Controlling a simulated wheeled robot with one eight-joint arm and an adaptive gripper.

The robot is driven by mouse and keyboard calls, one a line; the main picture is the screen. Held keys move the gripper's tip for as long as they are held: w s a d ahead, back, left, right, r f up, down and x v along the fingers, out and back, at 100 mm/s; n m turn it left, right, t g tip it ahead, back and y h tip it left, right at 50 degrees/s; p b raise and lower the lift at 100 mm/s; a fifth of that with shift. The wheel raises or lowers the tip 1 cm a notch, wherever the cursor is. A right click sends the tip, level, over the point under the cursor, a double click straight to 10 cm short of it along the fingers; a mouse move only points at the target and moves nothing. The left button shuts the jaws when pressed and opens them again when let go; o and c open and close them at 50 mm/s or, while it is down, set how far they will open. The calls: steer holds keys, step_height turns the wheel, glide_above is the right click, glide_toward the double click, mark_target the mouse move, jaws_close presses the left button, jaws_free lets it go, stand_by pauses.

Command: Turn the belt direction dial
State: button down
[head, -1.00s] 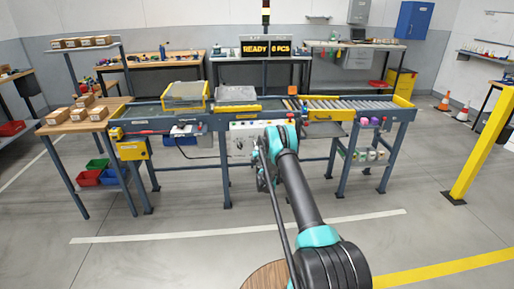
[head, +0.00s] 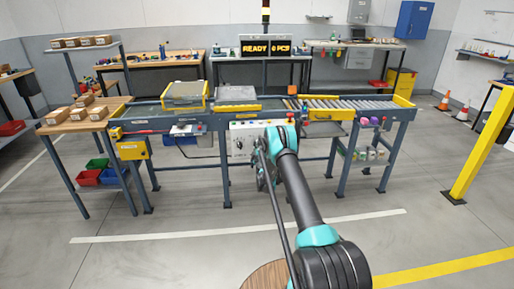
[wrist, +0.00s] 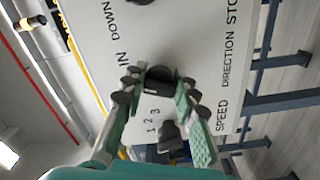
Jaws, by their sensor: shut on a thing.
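The belt direction dial (wrist: 159,76) is a dark round knob on the pale control panel (wrist: 105,32), between the IN and DIRECTION lettering in the wrist view. My gripper (wrist: 160,88) has its two green fingers with dark pads closed around this dial. The fingers cover part of the dial, so its pointer is hard to read. A second dark knob (wrist: 170,137) sits near the SPEED lettering and the numbers 1, 2, 3. In the head view the control panel (head: 240,140) hangs on the conveyor's front, partly behind my arm.
The conveyor frame (head: 210,120) stretches across the room. A side table with boxes (head: 62,128) stands at left, a yellow post (head: 484,145) at right. A sign (head: 266,48) reads READY. The floor in front is clear.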

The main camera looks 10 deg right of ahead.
steer(key=shift+s+m, duration=0.1)
steer(key=shift+m, duration=0.6)
steer(key=c, duration=1.2)
jaws_free()
steer(key=shift+o, duration=0.2)
steer(key=s, duration=0.7)
steer(key=shift+s, duration=0.25)
